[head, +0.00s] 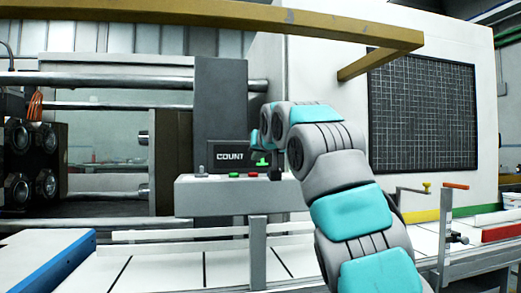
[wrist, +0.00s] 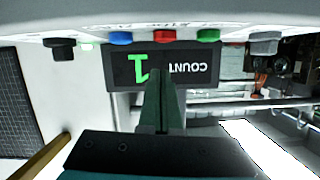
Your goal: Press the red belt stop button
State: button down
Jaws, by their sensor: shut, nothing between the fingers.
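The red button (head: 253,174) is on the top of a grey control box (head: 225,199), just right of a green button (head: 235,174). In the wrist view, which is upside down, the red button (wrist: 163,36) sits between a blue button (wrist: 120,38) and the green one (wrist: 208,35). My gripper (wrist: 160,73) is shut and empty, its fingertips over the lower edge of the count display in the picture, in line with the red button and apart from it. In the head view the gripper is small and partly hidden by my arm.
The count display (head: 228,155) stands behind the buttons; a green 1 shows in the wrist view. A grey knob (wrist: 264,42) and a black knob (wrist: 62,45) flank the buttons. A yellow-brown beam (head: 300,25) crosses above. A white conveyor (head: 180,268) runs in front.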

aim_at(253, 175)
jog(key=shift+s+a+f+b, duration=0.15)
jog(key=shift+f+b, duration=0.6)
jog(key=shift+f, duration=0.6)
jog(key=shift+f, duration=0.1)
